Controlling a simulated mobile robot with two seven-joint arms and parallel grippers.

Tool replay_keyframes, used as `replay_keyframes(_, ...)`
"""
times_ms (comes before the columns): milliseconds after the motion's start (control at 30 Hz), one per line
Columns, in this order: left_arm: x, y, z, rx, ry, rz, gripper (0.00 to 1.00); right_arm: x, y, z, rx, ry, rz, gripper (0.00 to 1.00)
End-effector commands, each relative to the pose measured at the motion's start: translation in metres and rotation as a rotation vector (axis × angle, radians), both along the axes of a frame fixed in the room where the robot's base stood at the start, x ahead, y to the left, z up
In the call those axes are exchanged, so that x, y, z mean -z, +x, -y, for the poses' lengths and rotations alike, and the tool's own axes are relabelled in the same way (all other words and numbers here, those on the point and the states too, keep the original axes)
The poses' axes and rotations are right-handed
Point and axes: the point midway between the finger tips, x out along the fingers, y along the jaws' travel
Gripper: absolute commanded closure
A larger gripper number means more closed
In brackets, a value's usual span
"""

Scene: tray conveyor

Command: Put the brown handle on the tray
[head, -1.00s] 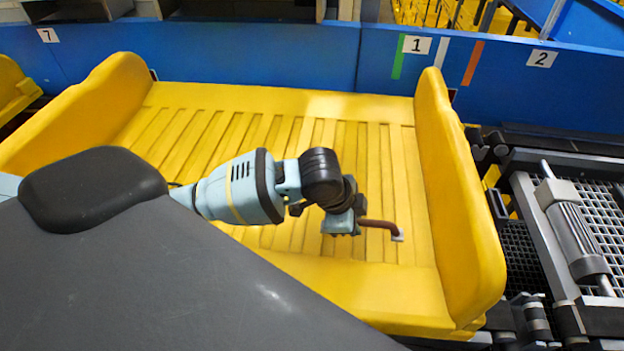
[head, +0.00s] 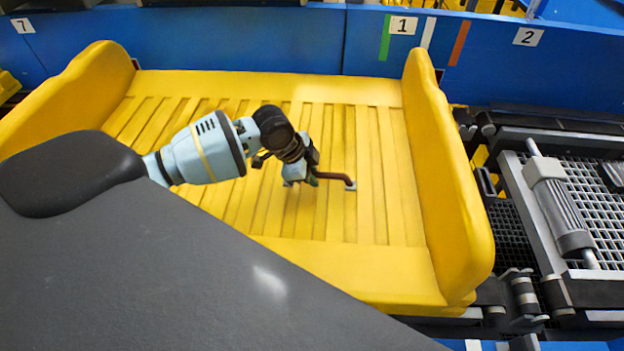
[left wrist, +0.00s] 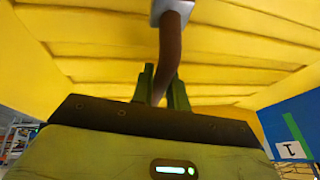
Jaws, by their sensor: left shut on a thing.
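The brown handle (head: 332,176) is a thin bent bar with a light grey end piece. My left gripper (head: 312,178) is shut on it, over the slatted bed of the yellow tray (head: 350,268). In the left wrist view the handle (left wrist: 170,45) runs up from between the two green fingers (left wrist: 162,88), its grey end at the top edge. I cannot tell whether the handle touches the slats or hangs just above them. The other end of the handle is hidden by the gripper. My right gripper is not in view.
The tray has raised yellow sides at left and right (head: 445,175). A blue wall (head: 270,40) with number labels stands behind it. Metal conveyor machinery (head: 570,215) with a roller and mesh lies to the right. Most of the slatted bed is bare.

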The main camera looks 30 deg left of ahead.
Motion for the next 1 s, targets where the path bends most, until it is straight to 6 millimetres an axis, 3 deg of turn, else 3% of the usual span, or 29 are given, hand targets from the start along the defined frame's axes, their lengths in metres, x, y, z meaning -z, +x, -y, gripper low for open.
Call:
replay_keyframes(167, 0.020, 0.000, 0.001, 0.001, -0.001, 0.000, 1.00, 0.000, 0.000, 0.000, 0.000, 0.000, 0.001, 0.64)
replay_keyframes(600, 0.026, -0.001, 0.001, 0.001, -0.001, -0.002, 1.00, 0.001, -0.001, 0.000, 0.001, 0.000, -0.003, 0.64)
replay_keyframes(633, 0.026, -0.001, 0.001, 0.001, -0.001, -0.002, 0.82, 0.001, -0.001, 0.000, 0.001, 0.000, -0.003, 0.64)
replay_keyframes(767, 0.025, -0.001, 0.001, 0.000, 0.000, -0.001, 0.65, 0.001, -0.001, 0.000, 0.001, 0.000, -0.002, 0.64)
replay_keyframes(1000, 0.025, -0.001, 0.001, 0.000, 0.000, -0.001, 0.63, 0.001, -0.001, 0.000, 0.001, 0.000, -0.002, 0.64)
